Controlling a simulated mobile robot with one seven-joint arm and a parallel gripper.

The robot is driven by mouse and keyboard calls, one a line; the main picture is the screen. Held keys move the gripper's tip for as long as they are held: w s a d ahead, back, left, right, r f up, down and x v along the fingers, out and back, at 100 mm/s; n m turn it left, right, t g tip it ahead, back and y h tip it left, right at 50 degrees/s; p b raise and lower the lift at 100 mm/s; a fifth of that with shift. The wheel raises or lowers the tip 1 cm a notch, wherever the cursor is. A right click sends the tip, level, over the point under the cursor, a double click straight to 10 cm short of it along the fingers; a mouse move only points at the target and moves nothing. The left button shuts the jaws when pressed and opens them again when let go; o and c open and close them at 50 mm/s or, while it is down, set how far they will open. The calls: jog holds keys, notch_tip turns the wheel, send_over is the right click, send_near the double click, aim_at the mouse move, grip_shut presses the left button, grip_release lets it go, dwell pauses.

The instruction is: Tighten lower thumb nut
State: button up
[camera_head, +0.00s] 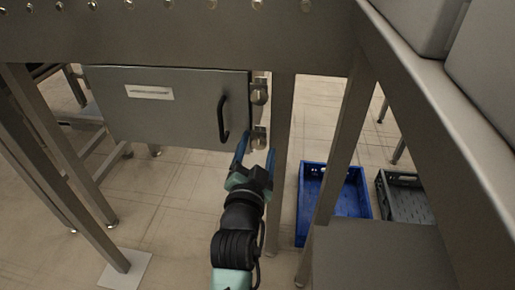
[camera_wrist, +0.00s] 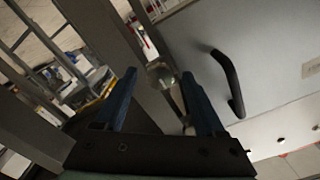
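The lower thumb nut (camera_head: 258,138) sits at the right edge of the grey panel door (camera_head: 180,108), below the black handle (camera_head: 222,119). An upper thumb nut (camera_head: 259,92) is above it on the same edge. My gripper (camera_head: 256,150) is open, its blue fingers pointing up at the lower nut from just below. In the wrist view my gripper (camera_wrist: 158,95) has its two blue fingers spread wide, with a metal nut (camera_wrist: 161,76) seen between them. I cannot tell whether either finger touches it.
A steel leg (camera_head: 280,160) stands just right of the nuts. A blue crate (camera_head: 343,178) and a grey crate (camera_head: 405,196) are on the floor at the right. The conveyor frame (camera_head: 180,35) runs above. The floor below the door is clear.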

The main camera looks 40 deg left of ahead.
jog(key=p+v, duration=0.4)
jog(key=v, duration=0.9)
dwell(0.6)
